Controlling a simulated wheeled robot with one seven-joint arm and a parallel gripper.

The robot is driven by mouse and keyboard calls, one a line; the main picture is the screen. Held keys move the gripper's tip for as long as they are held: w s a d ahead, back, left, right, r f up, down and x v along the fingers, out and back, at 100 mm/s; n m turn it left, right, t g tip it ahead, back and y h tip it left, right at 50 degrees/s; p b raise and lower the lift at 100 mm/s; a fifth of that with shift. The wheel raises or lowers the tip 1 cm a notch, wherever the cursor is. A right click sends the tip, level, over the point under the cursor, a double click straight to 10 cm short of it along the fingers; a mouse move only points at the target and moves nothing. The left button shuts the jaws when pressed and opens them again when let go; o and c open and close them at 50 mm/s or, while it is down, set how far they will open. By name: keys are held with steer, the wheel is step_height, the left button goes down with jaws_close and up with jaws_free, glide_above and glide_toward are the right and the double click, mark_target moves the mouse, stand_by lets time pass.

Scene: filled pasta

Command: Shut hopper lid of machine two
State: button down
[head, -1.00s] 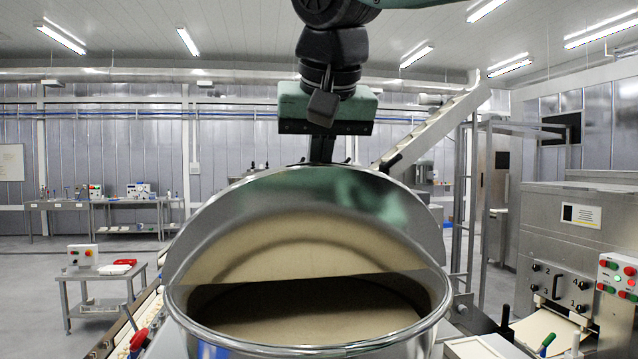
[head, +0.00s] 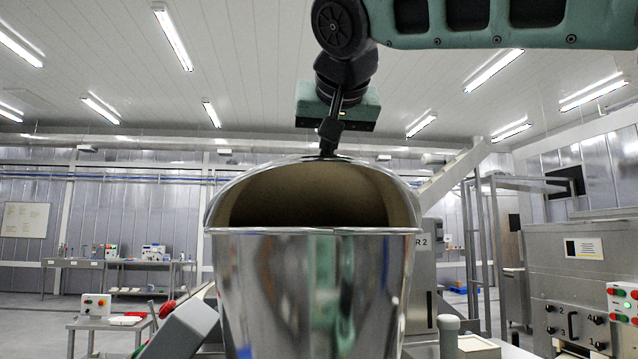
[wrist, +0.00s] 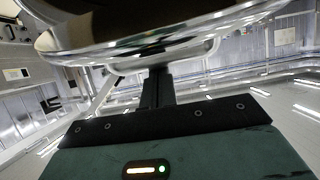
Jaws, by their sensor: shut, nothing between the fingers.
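The steel hopper (head: 312,290) stands upright in the middle of the head view, its rim seen nearly edge-on. Its domed, shiny lid (head: 318,195) is raised at the back, tilted open, with its dark inner side facing me. My gripper (head: 328,150) is shut and empty, pointing down at the lid's top edge from behind. In the wrist view the fingers (wrist: 156,88) reach up to a bright metal bar under the lid's curved edge (wrist: 150,40). I cannot tell whether they touch it. The hopper's inside is hidden in the head view.
A panel with a partly hidden sign ending "R 2" (head: 422,240) stands right behind the hopper. A steel machine with knobs (head: 580,280) is at the right. A grey block (head: 180,330) is close at the lower left. Side tables (head: 105,322) stand further left.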

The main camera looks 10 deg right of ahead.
mark_target(331, 176)
steer(key=s+f+t+b, duration=0.1)
steer(key=b, duration=0.3)
steer(key=s+f+t+b, duration=0.1)
steer(key=f+b, duration=0.1)
steer(key=b, duration=0.2)
steer(key=shift+s, duration=0.1)
steer(key=s+f+t+b, duration=0.2)
steer(key=t+b, duration=0.1)
steer(key=b, duration=0.7)
steer(key=shift+s+f, duration=0.3)
steer(key=shift+f, duration=0.1)
steer(key=b, duration=0.2)
steer(key=shift+s+f+b, duration=0.3)
steer(key=shift+f, duration=0.25)
